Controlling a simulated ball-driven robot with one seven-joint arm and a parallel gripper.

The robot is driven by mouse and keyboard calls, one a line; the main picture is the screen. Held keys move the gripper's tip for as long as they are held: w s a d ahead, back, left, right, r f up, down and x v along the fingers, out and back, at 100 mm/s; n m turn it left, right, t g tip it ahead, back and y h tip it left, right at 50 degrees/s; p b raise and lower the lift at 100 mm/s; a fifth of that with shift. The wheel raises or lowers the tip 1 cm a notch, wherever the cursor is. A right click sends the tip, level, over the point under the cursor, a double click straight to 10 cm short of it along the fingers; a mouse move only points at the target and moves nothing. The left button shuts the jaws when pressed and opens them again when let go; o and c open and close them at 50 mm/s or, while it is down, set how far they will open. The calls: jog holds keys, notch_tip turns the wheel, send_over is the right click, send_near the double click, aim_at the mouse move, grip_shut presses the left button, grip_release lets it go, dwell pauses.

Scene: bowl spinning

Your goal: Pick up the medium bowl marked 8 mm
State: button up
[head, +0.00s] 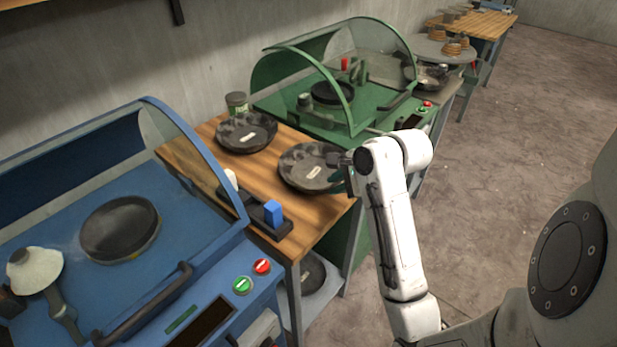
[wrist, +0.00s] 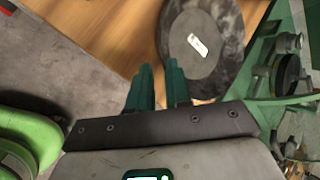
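Two dark bowls with white labels stand on the wooden table. One bowl (head: 247,145) is at the back; the other bowl (head: 305,182) is nearer the front right edge. The labels are too small to read, so I cannot tell which is marked 8 mm. My gripper (head: 347,172) is at the right side of the nearer bowl, partly hidden by my arm. In the wrist view a bowl (wrist: 222,75) lies just beyond and right of my green fingers (wrist: 159,68). A narrow gap shows between the fingers, with nothing seen held in it.
A blue machine (head: 60,215) with a clear curved cover stands left of the table. A green machine (head: 385,115) stands behind right. A black tray (head: 275,233) with a blue block (head: 273,213) and a can (head: 237,103) are on the table. Open floor (head: 510,170) lies to the right.

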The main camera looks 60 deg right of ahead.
aim_at(324, 189)
jog(key=shift+x, duration=3.55)
jog(key=shift+d+r, duration=0.1)
jog(key=shift+d, duration=0.05)
jog(key=shift+c, duration=0.5)
grip_shut()
